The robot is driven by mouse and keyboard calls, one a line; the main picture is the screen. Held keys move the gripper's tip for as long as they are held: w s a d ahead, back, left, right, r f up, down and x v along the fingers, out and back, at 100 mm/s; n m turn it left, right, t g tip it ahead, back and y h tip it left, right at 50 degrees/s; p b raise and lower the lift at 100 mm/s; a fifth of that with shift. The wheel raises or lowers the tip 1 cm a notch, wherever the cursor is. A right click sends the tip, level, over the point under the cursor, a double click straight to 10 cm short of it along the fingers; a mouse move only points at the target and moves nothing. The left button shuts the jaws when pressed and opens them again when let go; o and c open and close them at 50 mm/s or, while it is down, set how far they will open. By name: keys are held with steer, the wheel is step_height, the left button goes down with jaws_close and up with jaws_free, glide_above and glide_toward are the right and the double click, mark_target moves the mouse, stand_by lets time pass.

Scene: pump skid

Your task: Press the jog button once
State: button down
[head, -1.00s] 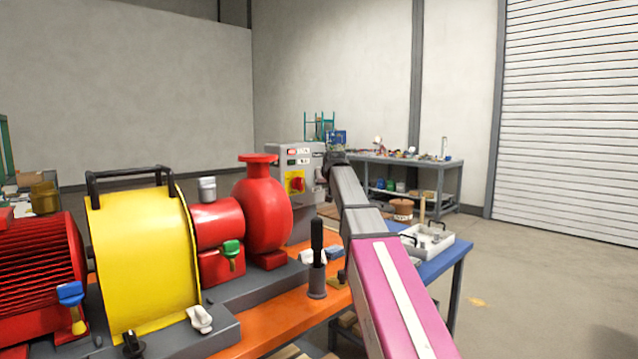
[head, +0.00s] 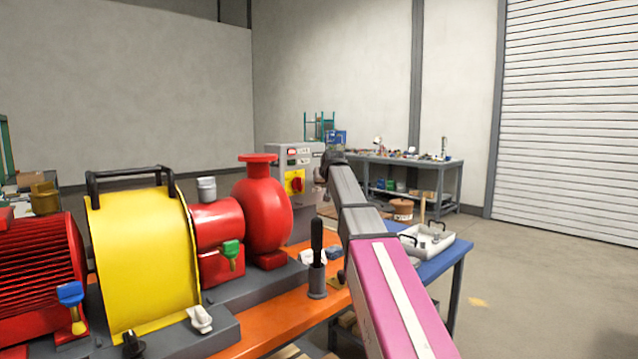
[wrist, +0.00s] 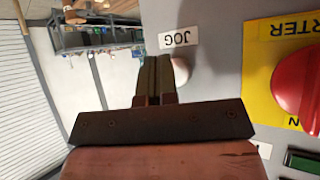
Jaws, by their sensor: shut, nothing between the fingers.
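The grey control box (head: 285,165) stands behind the red pump in the head view. In the wrist view its panel (wrist: 215,75) carries an upside-down white JOG label (wrist: 178,38). A pale round jog button (wrist: 182,72) shows beside my fingers, partly hidden by them. My gripper (wrist: 158,62) is shut and empty, its fingertips at the panel close to the button. Whether the tips touch the button cannot be told. In the head view my arm hides the fingertips.
A red rotary knob (wrist: 300,80) on a yellow starter plate (wrist: 260,65) sits right of my gripper in the wrist view. The red pump (head: 263,210) and yellow guard (head: 140,260) stand left of my arm. A white tray (head: 430,242) lies to its right.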

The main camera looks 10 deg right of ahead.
steer(key=shift+w+a, duration=0.3)
steer(key=shift+w, duration=0.1)
stand_by(0.5)
stand_by(0.3)
steer(key=shift+s+d, duration=0.5)
steer(key=shift+s, duration=0.25)
steer(key=shift+s+d, duration=0.75)
steer(key=shift+s, duration=0.25)
steer(key=shift+s+d, duration=0.75)
steer(key=shift+s, duration=0.25)
